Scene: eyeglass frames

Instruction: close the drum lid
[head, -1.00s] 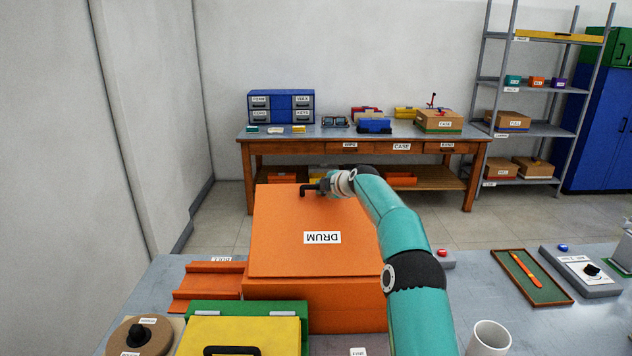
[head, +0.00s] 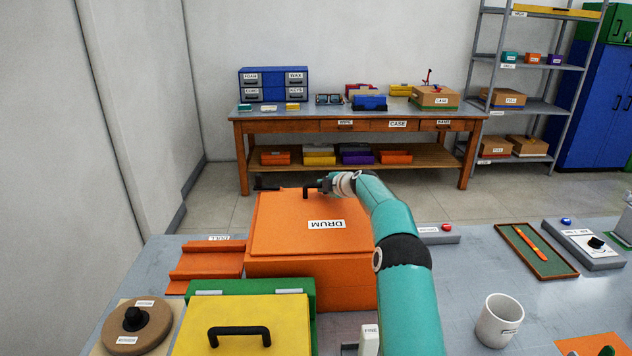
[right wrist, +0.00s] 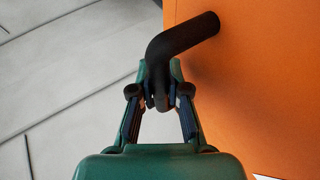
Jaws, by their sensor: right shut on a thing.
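The drum is an orange box (head: 310,282) on the near grey table in the head view. Its flat orange lid (head: 285,235), labelled DRUM, slopes with its far edge raised. A black bent handle (head: 305,193) stands at the lid's far edge. My right gripper (head: 324,186) is shut on this handle. In the right wrist view, the fingers of my right gripper (right wrist: 159,100) close around the black handle (right wrist: 185,38), beside the orange lid face (right wrist: 260,80). My arm hides part of the lid's right side. My left gripper is not in view.
A yellow-topped green case (head: 245,318) stands in front of the drum. A white mug (head: 499,320) and a green tray (head: 532,262) are at right.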

